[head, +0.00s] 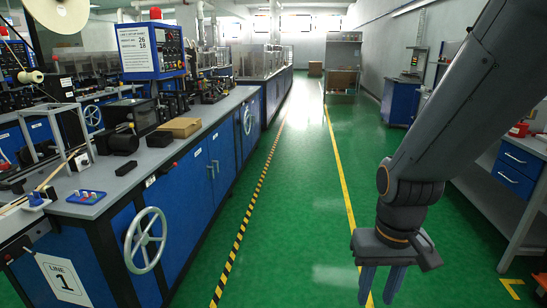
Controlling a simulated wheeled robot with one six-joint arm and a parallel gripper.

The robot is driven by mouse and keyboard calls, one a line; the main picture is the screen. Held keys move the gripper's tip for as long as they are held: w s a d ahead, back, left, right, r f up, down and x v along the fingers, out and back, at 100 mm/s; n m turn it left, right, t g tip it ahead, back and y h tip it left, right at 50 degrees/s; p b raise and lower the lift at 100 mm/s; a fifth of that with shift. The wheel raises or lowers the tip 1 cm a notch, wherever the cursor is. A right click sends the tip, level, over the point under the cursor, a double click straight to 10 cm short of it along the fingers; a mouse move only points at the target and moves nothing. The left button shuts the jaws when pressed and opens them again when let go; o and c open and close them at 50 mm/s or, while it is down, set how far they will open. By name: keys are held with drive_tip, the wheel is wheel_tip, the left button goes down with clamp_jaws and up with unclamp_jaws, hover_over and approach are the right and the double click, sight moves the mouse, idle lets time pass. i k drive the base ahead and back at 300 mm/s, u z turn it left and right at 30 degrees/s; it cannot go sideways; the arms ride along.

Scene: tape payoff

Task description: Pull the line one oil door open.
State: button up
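The line one bench (85,212) fills the left side, with a "LINE 1" sign (64,283) on its near end. Its long blue front has two door panels with upright handles near their shared edge: a nearer panel (187,195) and a farther panel (228,150). Both look shut. I cannot read any label that tells which is the oil door. My gripper (380,290) hangs at the lower right over the green floor, fingers down, with a gap between its two blue fingers. It is empty and well apart from the bench.
A grey handwheel (146,240) sticks out from the near bench front, and another wheel (248,121) sits farther along. The green aisle (300,210) between the striped line and the yellow line is clear. A side bench with blue drawers (520,165) stands at the right.

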sight(220, 142)
drive_tip(key=z, duration=0.25)
drive_tip(key=i, duration=1.7)
drive_tip(key=u, duration=0.35)
drive_tip(key=i, duration=1.7)
drive_tip(key=u, duration=0.85)
drive_tip(key=i, duration=0.4)
drive_tip(key=u, duration=0.1)
